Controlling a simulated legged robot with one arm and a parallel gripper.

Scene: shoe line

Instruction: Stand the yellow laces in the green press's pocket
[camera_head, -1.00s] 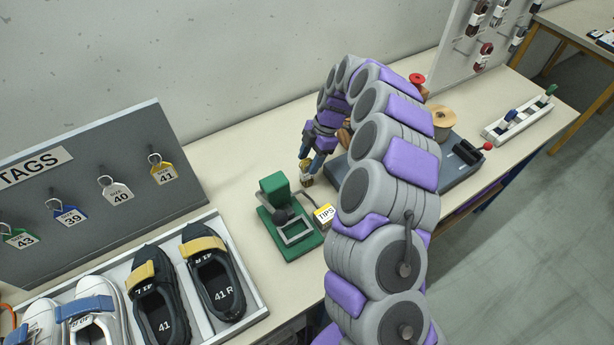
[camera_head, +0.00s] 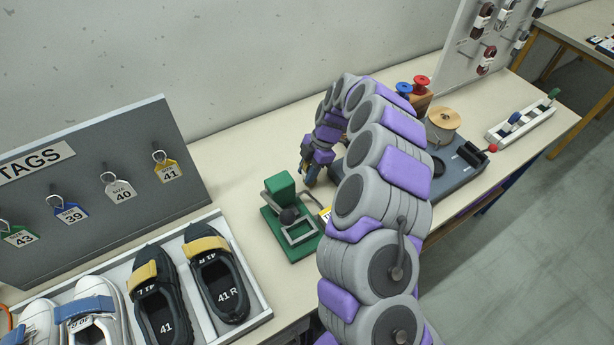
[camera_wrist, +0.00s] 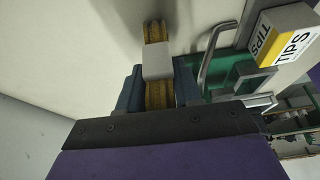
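The yellow laces (camera_wrist: 155,32) are a bundle with a pale band around the middle, seen in the wrist view. My gripper (camera_wrist: 160,92) is shut on their near end, with a dark blue finger on each side. In the head view my gripper (camera_head: 307,180) is behind and right of the green press (camera_head: 278,190), apart from it; the laces are hardly visible there. The press has a dark knob and a metal bar in front. Part of its green body (camera_wrist: 222,88) and its metal handle show right of the laces in the wrist view. I cannot make out the pocket.
A yellow and white TIPS box (camera_wrist: 285,38) stands beside the press, partly behind my arm in the head view. The shoe tray (camera_head: 262,300) and tag board (camera_head: 100,185) are at left. A grey machine (camera_head: 462,172) with a spool is right of my arm.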

